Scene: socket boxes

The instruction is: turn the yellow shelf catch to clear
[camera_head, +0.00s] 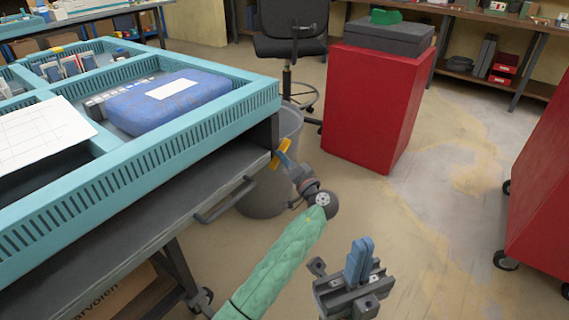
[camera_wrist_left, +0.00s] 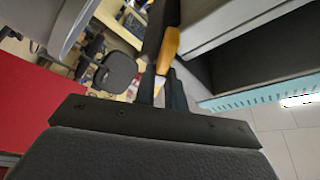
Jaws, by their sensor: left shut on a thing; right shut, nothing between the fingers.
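The yellow shelf catch (camera_head: 283,149) is at the right end of the teal-topped shelf unit, by its dark corner post. My left gripper (camera_head: 284,157) reaches up to it from below, with its fingers on the catch. In the left wrist view the yellow catch (camera_wrist_left: 168,48) stands up tilted from between the narrow fingers (camera_wrist_left: 162,84), which are shut on it. Its lower end is partly hidden by the fingers. My right gripper (camera_head: 361,258) is shut and empty, held over bare floor at the lower right, apart from the shelf.
The teal slatted rim (camera_head: 140,165) runs above a grey shelf (camera_head: 110,213) with a handle bar (camera_head: 225,200). A blue packet (camera_head: 170,103) lies in the tray. A grey bin (camera_head: 265,195) stands close behind my left gripper.

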